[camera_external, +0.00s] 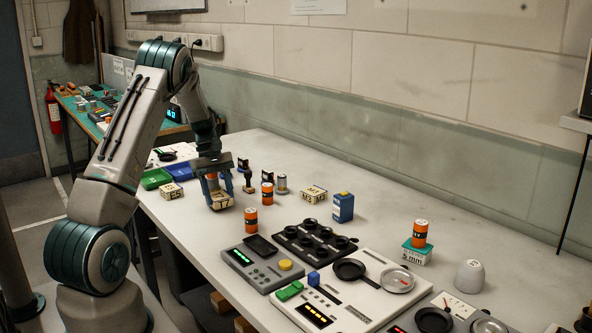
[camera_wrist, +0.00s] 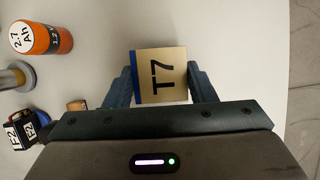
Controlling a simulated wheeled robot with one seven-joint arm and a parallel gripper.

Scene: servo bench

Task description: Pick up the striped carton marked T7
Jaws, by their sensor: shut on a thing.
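The carton marked T7 (camera_wrist: 162,78) shows in the wrist view as a tan face with dark lettering and a blue strip along its left edge. My gripper (camera_wrist: 160,90) is shut on it, one finger on each side. In the external view the T7 carton (camera_external: 220,201) is between the fingers of my gripper (camera_external: 217,190), near the left part of the bench. An upper part of it is hidden by the gripper. I cannot tell whether it touches the bench or is just above it.
Orange batteries (camera_external: 251,220) stand to the right of the carton, one also in the wrist view (camera_wrist: 42,38). A box marked E5 (camera_external: 172,191) and a green tray (camera_external: 156,179) are to the left. A box marked M3 (camera_external: 313,193) and a blue container (camera_external: 343,208) stand farther right.

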